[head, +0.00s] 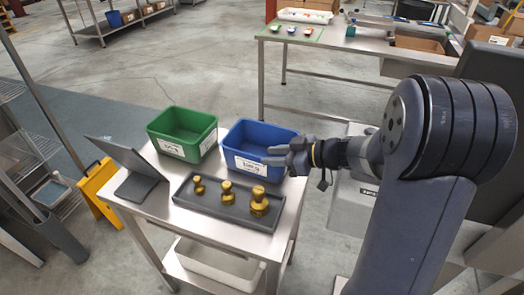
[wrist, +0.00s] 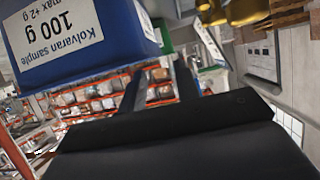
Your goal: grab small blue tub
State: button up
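A blue tub (head: 262,134) stands upright at the back right of the steel cart, with a white label on its front. In the wrist view its blue wall (wrist: 90,62) fills the upper left, and the label reads "Kolvaran sample 100 g". My gripper (head: 270,156) is at the tub's front right side in the head view. Its two dark fingers (wrist: 158,82) are apart with nothing between them. I cannot tell whether a finger touches the tub.
A green tub (head: 180,124) stands left of the blue one. In front, a dark tray (head: 212,207) holds three brass weights (head: 259,201). A dark tilted panel (head: 128,160) stands at the cart's left. A blue bin (head: 114,18) sits on a far shelf. Floor beyond the cart is open.

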jog(key=p+x, duration=0.1)
jog(key=x, duration=0.2)
jog(key=p+x, duration=0.1)
jog(key=x, duration=0.2)
jog(key=shift+w+a+f, duration=0.1)
jog(key=shift+w, duration=0.35)
jog(key=shift+c, duration=0.2)
grip_shut()
